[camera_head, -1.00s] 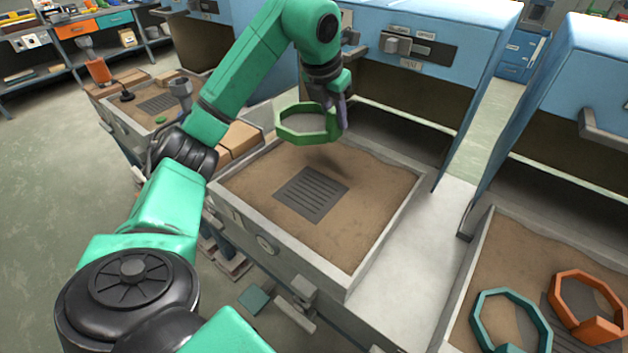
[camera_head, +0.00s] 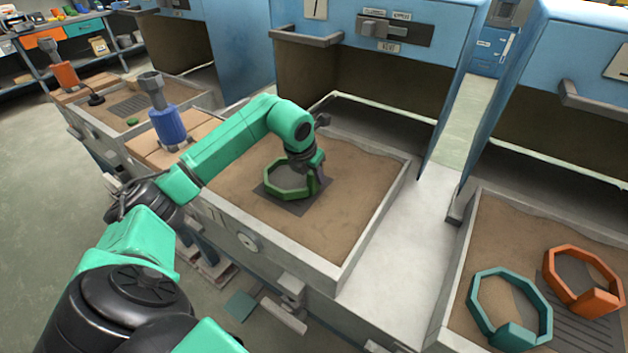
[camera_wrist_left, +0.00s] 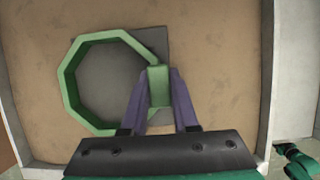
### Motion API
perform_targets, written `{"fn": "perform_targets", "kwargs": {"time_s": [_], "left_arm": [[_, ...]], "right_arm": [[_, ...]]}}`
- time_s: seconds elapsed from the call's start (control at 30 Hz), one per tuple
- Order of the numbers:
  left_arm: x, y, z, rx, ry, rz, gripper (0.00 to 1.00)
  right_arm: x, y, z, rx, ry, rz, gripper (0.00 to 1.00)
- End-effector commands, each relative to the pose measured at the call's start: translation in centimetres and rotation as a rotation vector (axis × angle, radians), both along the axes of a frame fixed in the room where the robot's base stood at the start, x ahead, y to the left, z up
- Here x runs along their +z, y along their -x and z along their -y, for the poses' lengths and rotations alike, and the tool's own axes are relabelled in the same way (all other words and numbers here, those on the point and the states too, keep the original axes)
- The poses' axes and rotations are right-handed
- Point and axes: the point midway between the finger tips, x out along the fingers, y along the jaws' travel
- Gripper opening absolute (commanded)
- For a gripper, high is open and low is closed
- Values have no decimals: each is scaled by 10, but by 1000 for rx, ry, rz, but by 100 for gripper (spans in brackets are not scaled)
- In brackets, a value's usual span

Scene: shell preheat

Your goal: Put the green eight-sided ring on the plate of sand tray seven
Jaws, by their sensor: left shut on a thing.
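The gripper's purple fingers (camera_wrist_left: 158,92) clasp the block. I cannot tell whether the ring touches the plate.
A second sand tray (camera_head: 458,262) at the right holds a teal ring (camera_head: 477,293) and an orange ring (camera_head: 549,270). A blue cabinet (camera_head: 362,60) with a dark opening stands behind the middle tray. A blue bottle-like tool (camera_head: 168,122) stands at the left.

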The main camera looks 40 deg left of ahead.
Motion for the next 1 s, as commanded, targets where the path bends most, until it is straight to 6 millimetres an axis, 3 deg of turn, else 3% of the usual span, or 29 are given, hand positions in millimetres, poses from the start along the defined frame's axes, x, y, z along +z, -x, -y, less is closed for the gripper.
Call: {"fn": "perform_targets", "kwargs": {"time_s": [0.1,0.33,0.37,0.4,0.43,0.77,0.87,1.0], "left_arm": [[-16,0,0,0,1,0,0],[-17,0,0,0,0,1,0],[-17,0,0,0,0,-1,39],[-17,0,0,0,0,-1,55],[-17,0,0,0,0,-1,58],[-14,1,0,0,0,0,58],[-1,5,-1,2,-2,1,58],[32,19,0,1,-4,4,58]], "right_arm": [[0,0,-1,0,-1,1,50],[-2,-1,-4,-1,-5,1,50],[-1,-1,-4,0,-6,1,50],[-1,-1,-5,0,-7,2,50],[-1,-1,-5,0,-7,2,50],[-1,-1,-5,1,-6,1,50],[-1,-1,-5,1,-6,1,50],[-1,-1,-4,0,-5,1,50]]}}
